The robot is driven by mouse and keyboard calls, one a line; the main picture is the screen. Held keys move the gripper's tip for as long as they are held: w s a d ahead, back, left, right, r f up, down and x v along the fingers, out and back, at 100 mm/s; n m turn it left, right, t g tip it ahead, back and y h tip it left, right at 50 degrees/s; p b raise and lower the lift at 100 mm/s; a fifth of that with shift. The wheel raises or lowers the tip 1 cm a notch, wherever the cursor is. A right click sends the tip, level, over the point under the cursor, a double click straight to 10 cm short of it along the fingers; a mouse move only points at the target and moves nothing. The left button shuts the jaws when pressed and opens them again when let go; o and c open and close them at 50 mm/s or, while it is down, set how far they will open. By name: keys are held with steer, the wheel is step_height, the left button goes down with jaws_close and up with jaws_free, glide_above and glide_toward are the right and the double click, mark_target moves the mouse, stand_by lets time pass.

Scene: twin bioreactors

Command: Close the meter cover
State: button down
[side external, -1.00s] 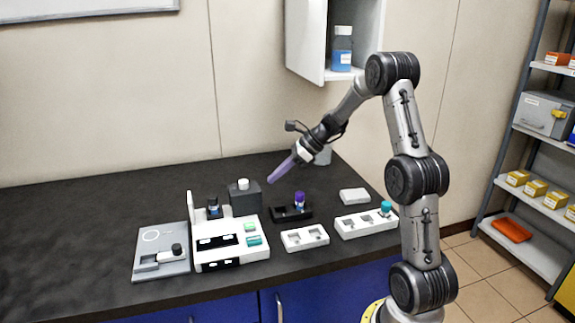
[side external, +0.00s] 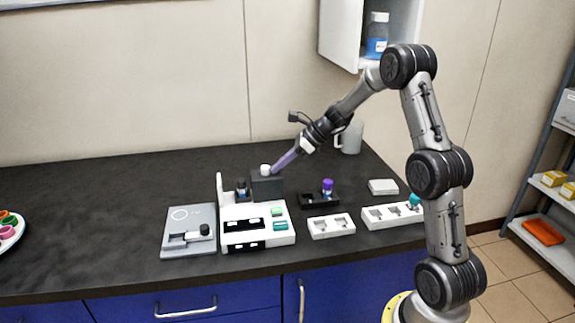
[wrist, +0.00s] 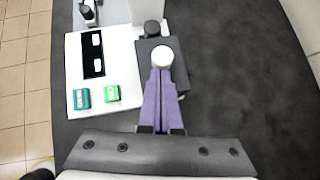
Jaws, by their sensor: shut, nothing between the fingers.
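The meter (side external: 255,239) is a white unit with a black slotted panel and green and teal buttons. Its cover (side external: 221,188) looks like the thin white panel standing upright at the back left, so it is open. In the wrist view the meter body (wrist: 75,55) is at the left, and a white panel, probably the cover (wrist: 145,10), is at the top. My gripper (side external: 275,170) has long purple fingers, which are shut and empty. In the wrist view its tips (wrist: 160,72) are right by the white knob (wrist: 162,57) on a dark box; I cannot tell whether they touch.
The dark box (side external: 268,188) stands behind the meter, beside a dark-capped vial (side external: 241,187). A grey device (side external: 180,243) is left of the meter. A black rack (side external: 310,200) with a purple-capped tube and white racks (side external: 330,226) are at the right.

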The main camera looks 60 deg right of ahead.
steer(key=w+a, duration=0.6)
steer(key=shift+w+a, duration=0.2)
